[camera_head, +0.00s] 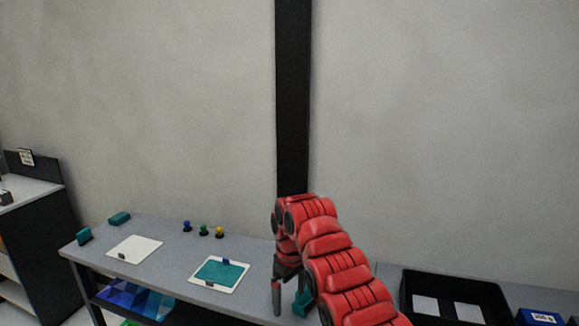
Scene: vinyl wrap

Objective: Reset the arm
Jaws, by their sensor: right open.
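My right arm is red and comes in from the lower right. Its right gripper (289,300) points down over the right part of the grey table (175,262). Its fingers are open. A teal block (303,302) stands beside the fingers, partly hidden by the arm; I cannot tell whether they touch. My left gripper is not in view.
A white panel with a teal sheet (220,271) and a plain white panel (134,249) lie on the table. Small coloured knobs (204,230) and teal blocks (119,218) stand behind. A black tray (457,279) and a blue box (540,316) are at right.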

